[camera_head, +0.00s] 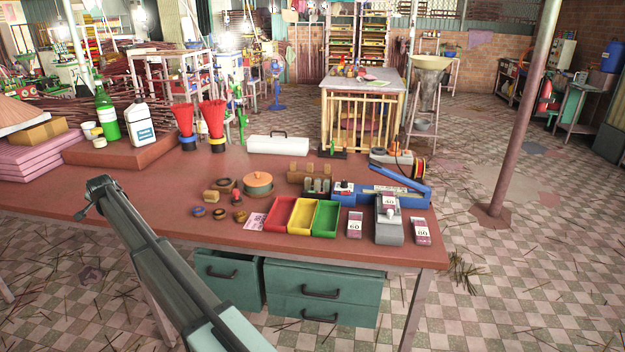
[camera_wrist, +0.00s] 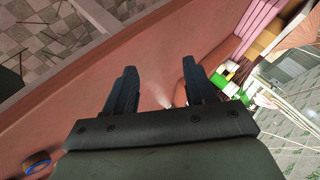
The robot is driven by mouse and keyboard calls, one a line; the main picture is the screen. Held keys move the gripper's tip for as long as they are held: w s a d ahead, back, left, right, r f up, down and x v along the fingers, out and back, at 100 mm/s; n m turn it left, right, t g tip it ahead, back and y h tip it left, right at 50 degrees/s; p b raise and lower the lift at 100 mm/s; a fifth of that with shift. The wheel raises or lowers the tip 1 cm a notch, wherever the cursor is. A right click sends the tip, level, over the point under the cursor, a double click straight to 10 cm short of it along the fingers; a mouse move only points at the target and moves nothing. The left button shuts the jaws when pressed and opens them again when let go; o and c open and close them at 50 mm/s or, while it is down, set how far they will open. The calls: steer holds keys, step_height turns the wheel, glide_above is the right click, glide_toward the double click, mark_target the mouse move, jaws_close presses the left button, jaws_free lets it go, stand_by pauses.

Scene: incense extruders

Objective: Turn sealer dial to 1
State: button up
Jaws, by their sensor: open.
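The blue sealer (camera_head: 393,192) lies near the right end of the red-brown table, with its long blue lever (camera_head: 402,177) raised at a slant above it. A small dark and white detail shows on the blue box (camera_head: 344,190) at its left end; I cannot read a dial setting there. My gripper (camera_head: 84,212) is over the left part of the table, far from the sealer. In the wrist view its two dark fingers (camera_wrist: 160,78) stand apart with nothing between them. The sealer is not in the wrist view.
Red, yellow and green trays (camera_head: 303,216) stand left of the sealer. A grey device (camera_head: 389,230) and small number-marked packs (camera_head: 355,226) are in front of it. A white case (camera_head: 278,146) lies behind. Bottles (camera_head: 107,118) and red incense bundles (camera_head: 212,118) stand at the back left.

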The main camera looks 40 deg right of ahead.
steer(key=w+d+r+m+t, duration=0.1)
steer(key=w+d+r, duration=0.15)
steer(key=r, duration=0.45)
steer(key=w+d+r+m, duration=0.1)
steer(key=w+d+r, duration=0.15)
steer(key=r, duration=0.35)
steer(key=s+d+f+m+g+h, duration=0.1)
steer(key=s+d+m+g+h, duration=0.15)
steer(key=d, duration=1.75)
steer(key=s+d+f+m+g+h, duration=0.1)
steer(key=s+d+m+g, duration=0.15)
steer(key=d, duration=1.75)
steer(key=m+g+y, duration=0.2)
steer(key=m+g, duration=0.2)
steer(key=g, duration=0.2)
glide_above(345, 181)
steer(key=f, duration=0.1)
step_height(345, 181, down, 13)
steer(key=shift+f, duration=0.1)
